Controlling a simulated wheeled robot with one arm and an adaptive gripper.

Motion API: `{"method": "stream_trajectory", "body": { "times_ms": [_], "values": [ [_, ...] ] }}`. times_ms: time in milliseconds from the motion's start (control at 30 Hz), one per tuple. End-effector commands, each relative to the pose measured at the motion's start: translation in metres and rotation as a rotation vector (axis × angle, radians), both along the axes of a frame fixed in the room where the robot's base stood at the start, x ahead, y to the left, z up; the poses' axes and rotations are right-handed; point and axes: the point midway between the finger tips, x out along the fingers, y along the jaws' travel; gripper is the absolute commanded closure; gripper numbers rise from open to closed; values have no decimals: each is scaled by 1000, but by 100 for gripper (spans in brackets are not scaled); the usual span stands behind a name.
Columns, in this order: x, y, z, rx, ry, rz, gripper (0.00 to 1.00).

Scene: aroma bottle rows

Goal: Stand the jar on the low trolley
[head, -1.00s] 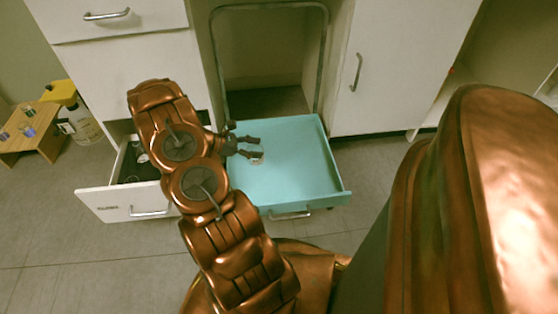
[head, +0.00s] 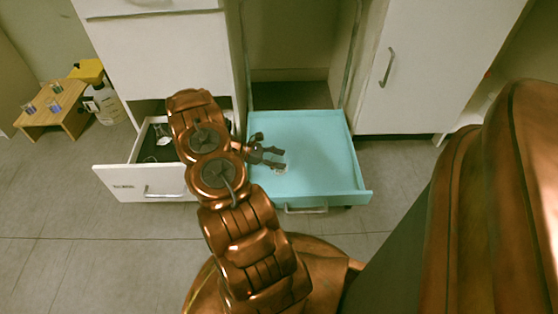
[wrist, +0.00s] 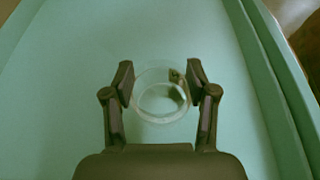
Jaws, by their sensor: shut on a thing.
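The jar (wrist: 158,116) is clear glass, seen from above as a round rim between the two fingers in the wrist view. My gripper (wrist: 160,78) is shut on it. In the head view my gripper (head: 281,159) is over the left-middle part of the low trolley (head: 325,165), a turquoise tray with raised sides and a front handle. The jar (head: 281,171) shows there only as a small pale shape at the fingertips. The trolley's bare floor (wrist: 60,105) fills most of the wrist view. I cannot tell whether the jar's base touches it.
An open white drawer (head: 125,184) with items inside is left of the trolley, partly behind my arm. White cabinets (head: 430,60) stand behind. A small wooden stool (head: 58,108) with little glasses and a yellow-topped bottle (head: 104,100) are at far left. The trolley's right side is empty.

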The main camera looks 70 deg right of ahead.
Motion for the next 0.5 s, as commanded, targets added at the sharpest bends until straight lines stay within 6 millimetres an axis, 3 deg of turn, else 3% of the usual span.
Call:
{"method": "stream_trajectory", "body": {
  "times_ms": [267, 300, 500],
  "values": [
    [0, 0, 1, 0, 0, 0, 80],
    [0, 0, 0, 0, 0, 0, 42],
    [0, 0, 0, 0, 0, 0, 21]
  ]
}}
